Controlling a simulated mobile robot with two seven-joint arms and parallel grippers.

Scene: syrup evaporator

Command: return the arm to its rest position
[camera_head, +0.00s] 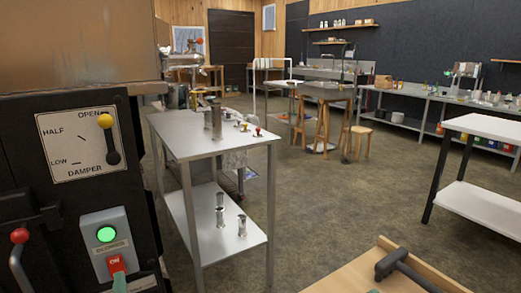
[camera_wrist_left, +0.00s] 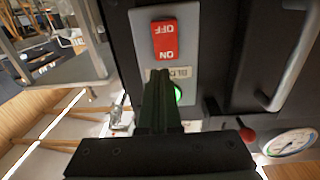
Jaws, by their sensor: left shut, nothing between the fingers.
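My left gripper (camera_head: 119,282) shows only as a fingertip at the bottom edge of the head view, just below the red switch (camera_head: 116,264). In the left wrist view its fingers (camera_wrist_left: 161,90) are shut and empty. They point at the grey switch box (camera_wrist_left: 165,15) and overlap its lower part. I cannot tell whether they touch it. The red rocker marked OFF and ON also shows in the left wrist view (camera_wrist_left: 165,41). A green lamp (camera_head: 106,234) on the box is lit. My right gripper is in neither view.
A black panel on the left carries a damper lever (camera_head: 109,138) with a yellow knob and a red-knobbed handle (camera_head: 20,236). A metal cart (camera_head: 180,140) stands beside it. A wooden top (camera_head: 350,275) with a black handle (camera_head: 405,268) is at lower right. Open floor (camera_head: 330,190) lies between.

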